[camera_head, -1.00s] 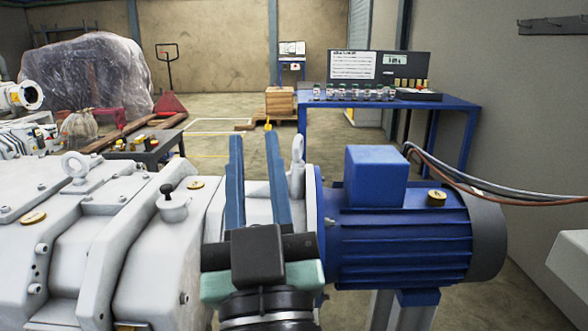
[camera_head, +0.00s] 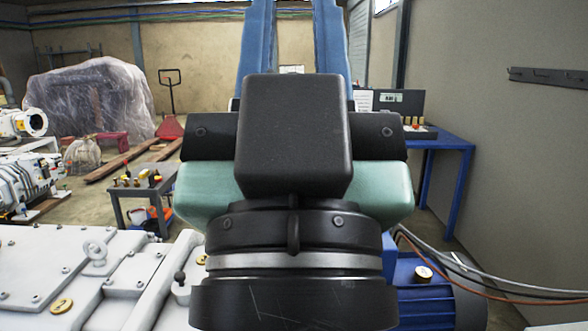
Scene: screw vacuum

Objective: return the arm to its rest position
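My gripper (camera_head: 294,45) fills the middle of the head view, seen from behind and close to the camera. Its two blue fingers point up and away, with a clear gap between them, and nothing shows in that gap but the far wall and a bit of the background. The fingertips run out of the top of the picture. The black and green wrist hides much of the pump and most of the blue motor behind it.
The white pump body (camera_head: 60,265) lies below at the left, with a lifting eye and brass plugs. The blue motor (camera_head: 440,300) and its cables are at lower right. A blue table (camera_head: 450,141) stands behind at right. A small grey tool table (camera_head: 135,190) stands at left.

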